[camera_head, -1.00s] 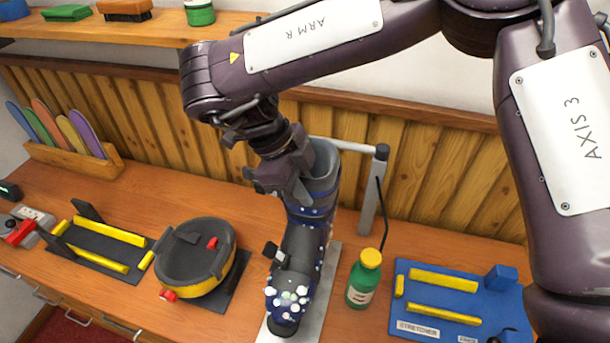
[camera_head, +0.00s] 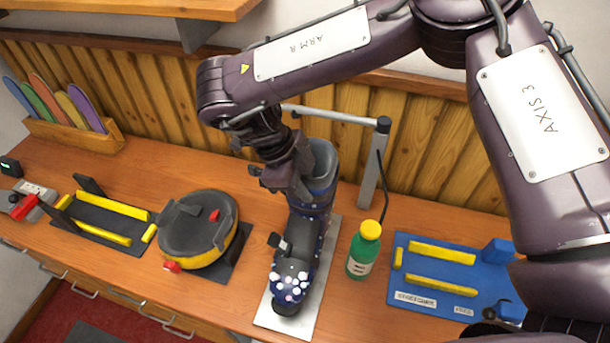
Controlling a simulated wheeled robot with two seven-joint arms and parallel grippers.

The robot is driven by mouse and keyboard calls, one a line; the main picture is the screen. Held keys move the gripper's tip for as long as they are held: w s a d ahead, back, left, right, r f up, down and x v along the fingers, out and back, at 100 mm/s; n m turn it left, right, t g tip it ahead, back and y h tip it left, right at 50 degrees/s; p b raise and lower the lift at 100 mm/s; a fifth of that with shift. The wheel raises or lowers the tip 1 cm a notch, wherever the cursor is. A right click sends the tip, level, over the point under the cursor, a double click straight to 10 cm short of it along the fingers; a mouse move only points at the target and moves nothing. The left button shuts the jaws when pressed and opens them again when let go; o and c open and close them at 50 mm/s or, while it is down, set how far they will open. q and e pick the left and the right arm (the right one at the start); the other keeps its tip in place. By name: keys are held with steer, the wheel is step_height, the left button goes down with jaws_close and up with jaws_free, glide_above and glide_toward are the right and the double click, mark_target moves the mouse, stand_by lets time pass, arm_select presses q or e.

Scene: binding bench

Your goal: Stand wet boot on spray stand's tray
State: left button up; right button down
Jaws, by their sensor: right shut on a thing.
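The wet boot (camera_head: 308,238) is dark blue, covered in pale droplets, with foam-like white beads on its toe. It stands upright over the spray stand's flat grey tray (camera_head: 327,262), toe toward me; I cannot tell whether its sole touches the tray. The spray stand's grey post (camera_head: 371,170) rises behind and right of the boot, with an arm reaching left. My right gripper (camera_head: 294,190) is shut on the boot's shaft at its upper left side; its fingertips are partly hidden. My left gripper is not in view.
A green bottle with a yellow cap (camera_head: 364,249) stands right of the tray. A blue stretcher board (camera_head: 401,287) lies farther right. A round black and yellow device (camera_head: 196,230) sits left of the tray. A black and yellow fixture (camera_head: 99,218) is farther left.

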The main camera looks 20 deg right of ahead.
mark_target(303, 207)
steer(key=shift+f, duration=1.4)
steer(key=shift+w+f+b, duration=0.1)
steer(key=shift+f+b, duration=0.85)
steer(key=shift+f, duration=1.2)
steer(key=c, duration=1.4)
jaws_free()
steer(key=shift+o, duration=0.4)
steer(key=shift+s+f, duration=0.1)
steer(key=shift+s, duration=0.1)
steer(key=shift+w+a+r+b, duration=0.15)
steer(key=shift+w+r+b, duration=0.05)
steer(key=shift+r+b, duration=0.25)
steer(key=b+v, duration=0.1)
steer(key=v, duration=0.6)
